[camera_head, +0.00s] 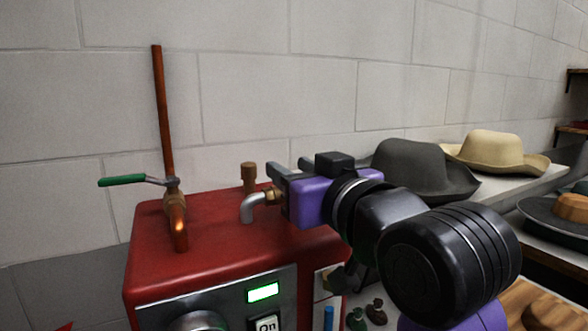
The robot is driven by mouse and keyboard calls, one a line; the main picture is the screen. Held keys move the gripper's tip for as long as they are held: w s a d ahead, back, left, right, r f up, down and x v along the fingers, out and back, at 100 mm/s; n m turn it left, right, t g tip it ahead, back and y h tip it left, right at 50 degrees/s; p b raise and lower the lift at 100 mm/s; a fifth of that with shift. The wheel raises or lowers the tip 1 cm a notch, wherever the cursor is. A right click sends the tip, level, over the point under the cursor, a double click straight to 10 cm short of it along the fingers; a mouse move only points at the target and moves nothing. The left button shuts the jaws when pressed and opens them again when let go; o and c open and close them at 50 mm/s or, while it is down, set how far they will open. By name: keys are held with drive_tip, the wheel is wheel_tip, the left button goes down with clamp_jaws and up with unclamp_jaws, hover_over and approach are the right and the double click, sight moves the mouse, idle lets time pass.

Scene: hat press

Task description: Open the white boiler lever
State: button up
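A red boiler (215,212) stands below the wall at the left centre. A short grey pipe (248,209) with a brass fitting (272,195) is on its top, beside my gripper. No white lever can be made out; my gripper hides the area right of the brass fitting. A lever with a green handle (121,181) sits on a copper pipe valve at the left. My gripper (290,164), with a purple body, is above the boiler's right side. Its two grey fingers look apart, with nothing seen between them. Contact with the fitting cannot be told.
A tall copper pipe (163,110) rises at the left. A brown wooden-looking peg (249,178) stands behind the grey pipe. A dark hat (413,165) and a tan hat (494,150) lie on a shelf at the right. The boiler front has a lit green display (263,292).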

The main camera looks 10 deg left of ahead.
clamp_jaws()
idle(1.3)
